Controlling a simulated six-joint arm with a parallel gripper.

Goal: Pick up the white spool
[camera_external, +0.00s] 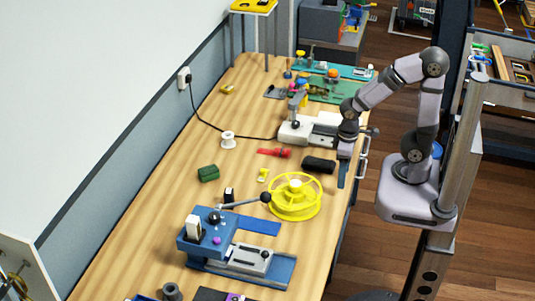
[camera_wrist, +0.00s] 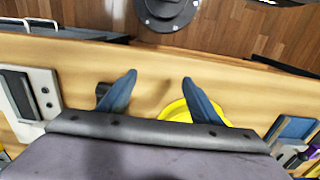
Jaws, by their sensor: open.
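The white spool (camera_external: 228,140) stands upright on the wooden bench toward the wall side in the external view, beside the black cord. My gripper (camera_external: 343,170) is open and empty at the bench's right edge, well to the right of the spool and apart from it. In the wrist view my gripper's two blue fingers (camera_wrist: 158,92) are spread apart with bare wood between them. The spool does not show in the wrist view.
A yellow reel (camera_external: 295,209), a black object (camera_external: 319,164), a red object (camera_external: 275,153) and a green block (camera_external: 208,173) lie around the middle of the bench (camera_external: 150,220). A blue machine with a lever (camera_external: 205,240) stands in front. A white machine (camera_external: 295,131) stands behind.

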